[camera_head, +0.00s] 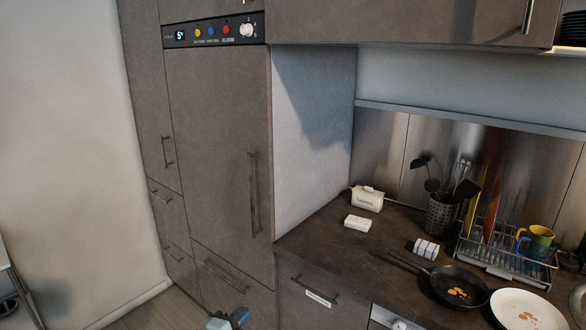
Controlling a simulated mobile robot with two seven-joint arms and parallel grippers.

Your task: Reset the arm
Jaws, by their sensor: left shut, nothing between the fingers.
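My left gripper (238,316) shows only in part at the bottom edge of the head view, in front of the lower cabinet fronts. It is shut and empty, and touches nothing that I can see. The rest of my left arm is below the picture. My right gripper is not in view. The wall cabinet flap (400,20) at the top appears shut, with a handle at its right; its upper part is cut off.
A tall cabinet (215,150) with a vertical handle is shut.

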